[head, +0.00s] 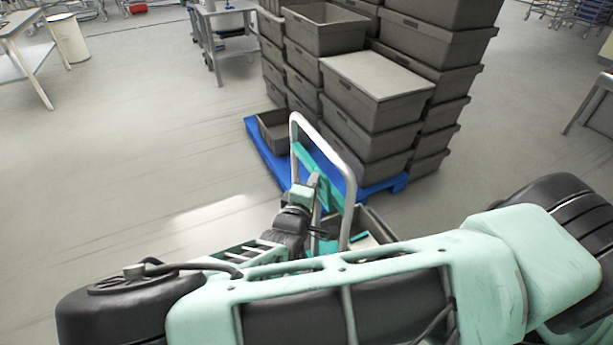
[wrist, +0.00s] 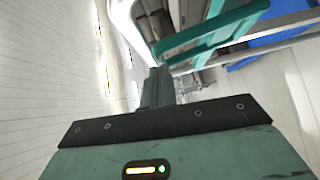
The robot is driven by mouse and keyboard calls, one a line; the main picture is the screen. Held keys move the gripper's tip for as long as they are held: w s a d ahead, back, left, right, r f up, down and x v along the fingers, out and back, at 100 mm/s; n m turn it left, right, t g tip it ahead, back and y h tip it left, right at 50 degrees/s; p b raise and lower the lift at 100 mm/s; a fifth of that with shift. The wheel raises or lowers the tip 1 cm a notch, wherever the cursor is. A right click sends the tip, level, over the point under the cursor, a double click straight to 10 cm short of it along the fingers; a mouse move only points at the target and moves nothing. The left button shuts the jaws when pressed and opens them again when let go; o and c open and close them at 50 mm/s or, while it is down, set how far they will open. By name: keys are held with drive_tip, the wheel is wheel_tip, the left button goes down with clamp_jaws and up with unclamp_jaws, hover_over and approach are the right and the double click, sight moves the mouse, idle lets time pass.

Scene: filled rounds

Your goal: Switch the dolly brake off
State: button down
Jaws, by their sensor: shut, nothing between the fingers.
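The dolly shows in the head view as a bent silver push handle (head: 346,170) with a teal cross panel (head: 329,178). Its lower part is mostly hidden behind my arm. I cannot make out the brake in either view. My gripper (head: 315,180) is at the handle, close to the teal panel; whether it touches is unclear. In the wrist view my gripper (wrist: 157,85) is shut and empty, its fingers pointing up the picture. A teal dolly bar (wrist: 212,30) crosses just beyond and right of the fingertips.
A blue pallet (head: 262,150) with tall stacks of grey crates (head: 372,95) stands right behind the dolly. A grey bin (head: 375,226) with teal pieces shows low behind the handle. A cart (head: 222,45) stands farther back. Open floor (head: 150,150) lies left.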

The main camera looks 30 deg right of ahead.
drive_tip(key=shift+d+r+p, duration=0.2)
drive_tip(key=shift+d+p, duration=0.25)
drive_tip(key=shift+d, duration=0.05)
drive_tip(key=shift+d+r+p, duration=0.2)
drive_tip(key=shift+d+p, duration=0.2)
drive_tip(key=shift+d, duration=0.1)
drive_tip(key=shift+d, duration=0.1)
drive_tip(key=w+a+r+b+v, duration=0.1)
drive_tip(key=w+a+b+v, duration=0.1)
drive_tip(key=v, duration=1.1)
drive_tip(key=shift+r+b, duration=0.25)
drive_tip(key=shift+b, duration=0.6)
drive_tip(key=shift+d, duration=0.1)
